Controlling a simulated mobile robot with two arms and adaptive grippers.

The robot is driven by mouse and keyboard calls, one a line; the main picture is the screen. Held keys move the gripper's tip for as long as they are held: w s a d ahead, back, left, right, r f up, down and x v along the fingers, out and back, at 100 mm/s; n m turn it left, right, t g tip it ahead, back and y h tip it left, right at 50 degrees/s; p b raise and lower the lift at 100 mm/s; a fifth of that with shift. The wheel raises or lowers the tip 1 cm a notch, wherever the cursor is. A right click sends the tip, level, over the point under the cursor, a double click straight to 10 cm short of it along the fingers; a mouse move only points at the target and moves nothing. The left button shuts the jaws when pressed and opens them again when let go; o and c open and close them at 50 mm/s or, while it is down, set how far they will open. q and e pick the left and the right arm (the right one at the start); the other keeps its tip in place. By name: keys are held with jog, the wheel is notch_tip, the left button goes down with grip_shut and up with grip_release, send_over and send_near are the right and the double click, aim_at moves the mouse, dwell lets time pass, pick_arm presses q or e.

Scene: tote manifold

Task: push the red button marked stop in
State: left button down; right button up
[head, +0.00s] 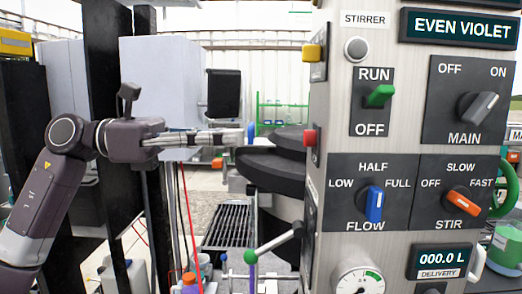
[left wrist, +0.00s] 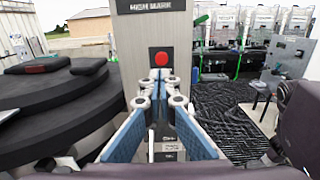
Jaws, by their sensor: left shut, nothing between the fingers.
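A red button (head: 309,137) sticks out from the left side face of the control panel in the head view. In the left wrist view the red button (left wrist: 162,58) sits on a dark square plate, straight ahead beyond the fingertips. No stop lettering can be read on it. My left gripper (head: 250,132) is shut and empty, pointing right at about the button's height, with a clear gap between them. In the left wrist view its blue-padded fingers (left wrist: 160,98) meet just below the button. My right gripper is not in view.
The panel front (head: 408,145) carries a green run switch (head: 380,96), a blue flow knob (head: 374,204) and an orange stir knob (head: 462,200). A yellow knob (head: 311,52) is above the red button. Dark round steps (head: 275,168) stand behind the gap.

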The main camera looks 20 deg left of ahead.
pick_arm(q)
jog(key=b+v, duration=0.1)
jog(key=v, duration=0.2)
jog(key=shift+s+a+r, duration=0.1)
jog(key=shift+s+a, duration=0.1)
jog(key=shift+a, duration=0.1)
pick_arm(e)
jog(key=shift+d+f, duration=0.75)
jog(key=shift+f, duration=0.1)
pick_arm(q)
jog(key=shift+d, duration=0.15)
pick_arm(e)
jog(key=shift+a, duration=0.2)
